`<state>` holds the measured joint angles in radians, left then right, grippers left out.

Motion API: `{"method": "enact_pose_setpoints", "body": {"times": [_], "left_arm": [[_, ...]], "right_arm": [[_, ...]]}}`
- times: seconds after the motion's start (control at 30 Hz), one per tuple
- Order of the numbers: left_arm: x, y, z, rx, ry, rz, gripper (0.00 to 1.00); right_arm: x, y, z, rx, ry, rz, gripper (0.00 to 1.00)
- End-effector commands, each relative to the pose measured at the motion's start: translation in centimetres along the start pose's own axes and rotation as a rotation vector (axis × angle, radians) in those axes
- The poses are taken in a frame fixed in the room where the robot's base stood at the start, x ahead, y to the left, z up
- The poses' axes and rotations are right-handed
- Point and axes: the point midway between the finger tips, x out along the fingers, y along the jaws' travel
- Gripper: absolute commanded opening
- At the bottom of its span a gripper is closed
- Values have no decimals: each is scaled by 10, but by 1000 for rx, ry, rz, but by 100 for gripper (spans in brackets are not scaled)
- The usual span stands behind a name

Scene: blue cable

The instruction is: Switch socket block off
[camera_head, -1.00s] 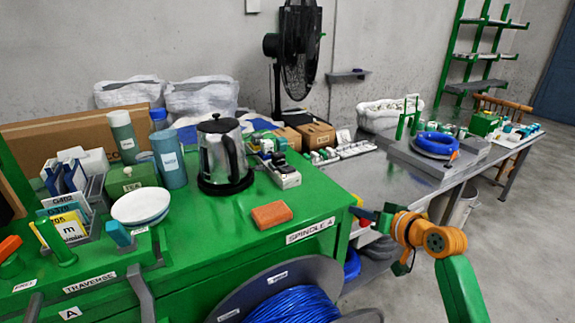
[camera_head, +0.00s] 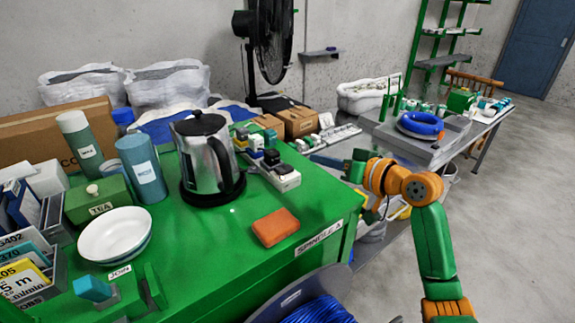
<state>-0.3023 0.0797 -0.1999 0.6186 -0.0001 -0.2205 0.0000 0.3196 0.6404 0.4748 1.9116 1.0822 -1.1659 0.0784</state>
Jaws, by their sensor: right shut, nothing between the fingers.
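The white socket block (camera_head: 287,181) lies on the green bench, just right of the steel kettle (camera_head: 207,158). My orange and green right arm comes up from the lower right. My left gripper is not in view.
An orange brick-like block (camera_head: 276,227) lies in front of the socket block. A white bowl (camera_head: 115,236) and a blue canister (camera_head: 141,169) stand to the left. Cardboard boxes (camera_head: 300,123) are behind. A black fan (camera_head: 268,45) stands at the back.

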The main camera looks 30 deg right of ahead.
Motion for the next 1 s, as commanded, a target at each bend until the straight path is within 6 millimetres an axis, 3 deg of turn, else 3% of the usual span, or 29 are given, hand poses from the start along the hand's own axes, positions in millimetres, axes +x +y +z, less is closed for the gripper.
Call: {"method": "enact_pose_setpoints", "body": {"times": [0.47,0.7,1.0], "left_arm": [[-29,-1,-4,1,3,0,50],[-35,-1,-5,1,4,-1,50],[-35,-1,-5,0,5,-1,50]], "right_arm": [[96,-3,1,2,-3,-2,0],[102,-1,34,-1,-1,1,0],[103,0,39,-2,0,2,0]]}}
